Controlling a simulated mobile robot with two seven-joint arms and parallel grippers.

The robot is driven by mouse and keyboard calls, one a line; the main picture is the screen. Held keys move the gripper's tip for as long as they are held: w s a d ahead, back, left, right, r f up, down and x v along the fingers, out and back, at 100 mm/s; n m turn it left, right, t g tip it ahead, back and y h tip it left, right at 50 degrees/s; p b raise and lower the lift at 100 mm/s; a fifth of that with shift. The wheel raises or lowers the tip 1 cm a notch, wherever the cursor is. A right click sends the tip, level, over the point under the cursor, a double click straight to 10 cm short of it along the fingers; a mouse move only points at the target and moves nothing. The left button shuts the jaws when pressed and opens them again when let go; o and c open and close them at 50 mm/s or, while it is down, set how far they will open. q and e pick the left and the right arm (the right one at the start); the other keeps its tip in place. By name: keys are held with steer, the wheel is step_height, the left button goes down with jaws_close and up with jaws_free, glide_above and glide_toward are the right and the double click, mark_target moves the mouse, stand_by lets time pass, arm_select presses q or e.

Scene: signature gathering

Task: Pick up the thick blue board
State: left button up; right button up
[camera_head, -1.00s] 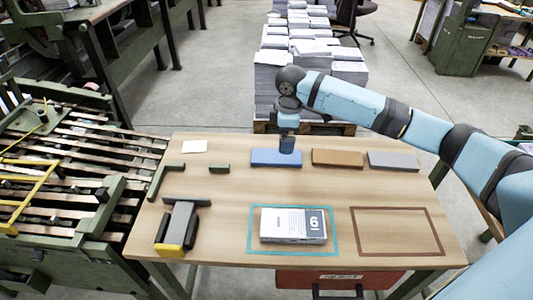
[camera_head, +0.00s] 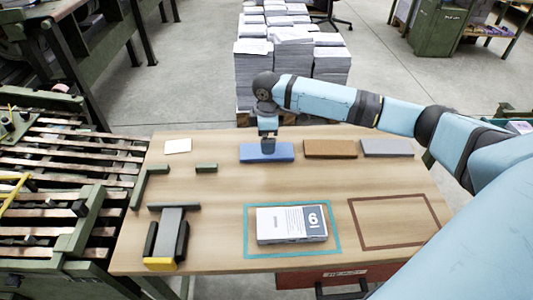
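The thick blue board (camera_head: 283,153) lies flat near the back edge of the wooden table, left of a brown board (camera_head: 330,148) and a grey board (camera_head: 387,147). My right arm reaches in from the right, and its gripper (camera_head: 268,147) points down at the left-middle part of the blue board. The fingertips are at or just over the board; I cannot tell whether they touch it or how far apart they are. My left gripper is not in view.
A printed stack (camera_head: 291,224) lies inside a teal frame at the front. A brown frame (camera_head: 394,222) to its right is empty. A grey and yellow device (camera_head: 168,238), green brackets (camera_head: 148,186) and a white card (camera_head: 178,146) are on the left. Paper stacks (camera_head: 291,65) stand behind the table.

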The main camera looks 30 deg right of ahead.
mark_target(249, 153)
steer(key=f, duration=0.1)
steer(key=f+b, duration=0.1)
steer(key=f, duration=0.3)
steer(key=shift+w+a+f+b, duration=0.1)
steer(key=shift+a+b, duration=0.2)
steer(key=shift+b, duration=0.05)
steer(key=c, duration=1)
steer(key=shift+r, duration=0.2)
